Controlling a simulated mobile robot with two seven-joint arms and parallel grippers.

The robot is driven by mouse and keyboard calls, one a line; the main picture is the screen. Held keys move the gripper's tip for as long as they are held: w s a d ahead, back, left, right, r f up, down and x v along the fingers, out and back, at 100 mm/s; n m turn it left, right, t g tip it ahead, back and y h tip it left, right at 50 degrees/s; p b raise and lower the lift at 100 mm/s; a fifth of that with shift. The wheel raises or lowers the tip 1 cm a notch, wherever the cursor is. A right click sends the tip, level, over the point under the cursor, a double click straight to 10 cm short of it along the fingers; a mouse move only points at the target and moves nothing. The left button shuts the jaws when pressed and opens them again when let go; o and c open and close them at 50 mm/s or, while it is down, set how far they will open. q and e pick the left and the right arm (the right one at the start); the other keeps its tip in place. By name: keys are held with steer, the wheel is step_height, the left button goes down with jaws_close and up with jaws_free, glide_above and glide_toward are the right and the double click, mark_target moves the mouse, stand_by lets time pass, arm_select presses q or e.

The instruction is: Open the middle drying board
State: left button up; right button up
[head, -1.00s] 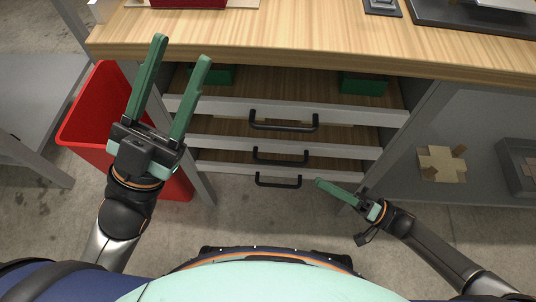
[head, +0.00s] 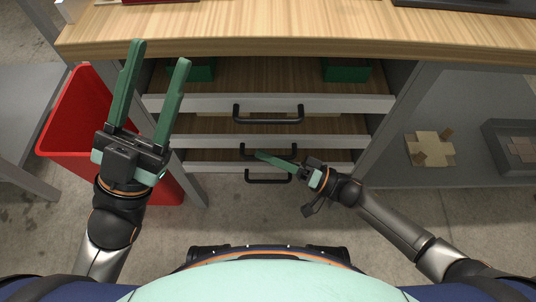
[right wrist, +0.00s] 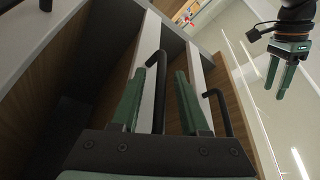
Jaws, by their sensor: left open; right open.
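The middle drying board (head: 205,141) is the second of three stacked boards under the bench, with a pale front edge. Its black bar handle (head: 268,145) is partly covered by my right gripper (head: 259,156), which is open with its fingertips at the handle. My left gripper (head: 160,53) is open and empty, raised at the left over the bench edge. It also shows in the right wrist view (right wrist: 278,83).
The top board's handle (head: 268,120) is just above and the bottom board's handle (head: 268,181) just below. A red bin (head: 75,120) stands left of the drawers. A grey cabinet side (head: 385,125) bounds them at right. The floor in front is clear.

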jaws_close()
stand_by(0.3)
stand_by(1.1)
